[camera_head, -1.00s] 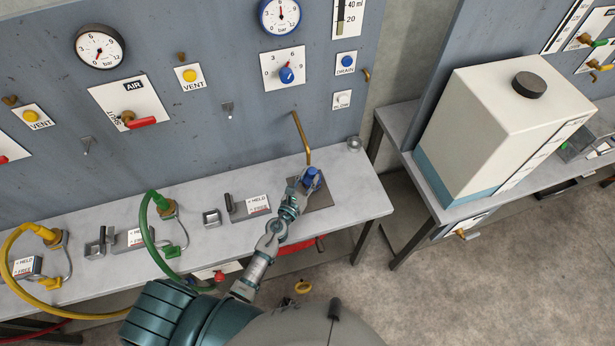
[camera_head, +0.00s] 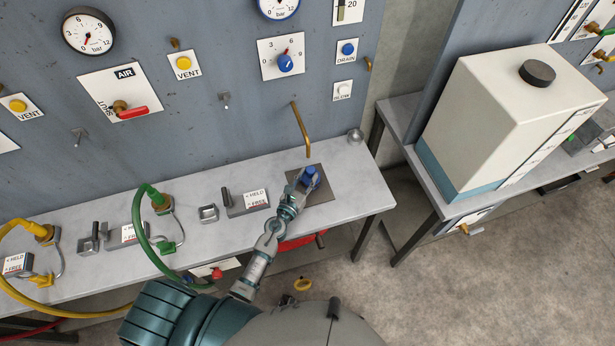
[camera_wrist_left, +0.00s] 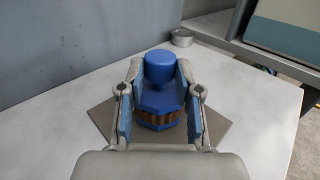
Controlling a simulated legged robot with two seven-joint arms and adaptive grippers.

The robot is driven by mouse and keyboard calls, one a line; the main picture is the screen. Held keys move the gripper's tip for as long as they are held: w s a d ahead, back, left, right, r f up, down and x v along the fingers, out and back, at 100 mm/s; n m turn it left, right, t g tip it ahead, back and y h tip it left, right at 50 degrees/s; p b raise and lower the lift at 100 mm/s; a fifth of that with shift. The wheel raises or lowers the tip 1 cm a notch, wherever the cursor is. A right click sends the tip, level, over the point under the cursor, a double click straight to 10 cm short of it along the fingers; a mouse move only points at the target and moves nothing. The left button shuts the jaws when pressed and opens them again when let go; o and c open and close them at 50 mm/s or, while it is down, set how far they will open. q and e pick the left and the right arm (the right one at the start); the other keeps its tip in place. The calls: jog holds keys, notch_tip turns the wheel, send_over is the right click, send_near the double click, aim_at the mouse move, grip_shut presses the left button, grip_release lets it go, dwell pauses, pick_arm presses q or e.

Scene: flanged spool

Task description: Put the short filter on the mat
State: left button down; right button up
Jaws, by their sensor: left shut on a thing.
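The short filter (camera_wrist_left: 160,101) is blue with a round cap and a brown pleated band low down. It stands upright between the fingers of my left gripper (camera_wrist_left: 160,112), which is shut on it. In the head view the filter (camera_head: 310,175) and left gripper (camera_head: 303,183) are over the dark square mat (camera_head: 322,194) on the bench. The mat also shows around the filter in the left wrist view (camera_wrist_left: 215,130). The filter's underside is hidden, so I cannot tell whether it touches the mat. My right gripper is not in view.
A brass pipe (camera_head: 301,128) comes down from the panel behind the mat. A small metal cup (camera_head: 355,135) stands at the bench's back right. A grey clamp block (camera_head: 245,203) and a green hose (camera_head: 142,235) are to the left. The bench right of the mat is clear.

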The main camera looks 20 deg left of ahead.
pick_arm(q)
jog(key=shift+a+f, duration=0.35)
jog(key=shift+a, duration=0.15)
jog(key=c, duration=0.7)
grip_release()
jog(key=shift+a, duration=0.15)
jog(key=shift+d, duration=0.35)
jog(key=shift+s, duration=0.5)
jog(key=s, duration=0.3)
jog(key=s+a, duration=0.1)
jog(key=s, duration=0.2)
jog(key=s+a, duration=0.1)
jog(key=s, duration=0.2)
jog(key=shift+s+a+f, duration=0.1)
jog(key=shift+s+a, duration=0.1)
jog(key=shift+s, duration=0.65)
jog(key=shift+d, duration=0.15)
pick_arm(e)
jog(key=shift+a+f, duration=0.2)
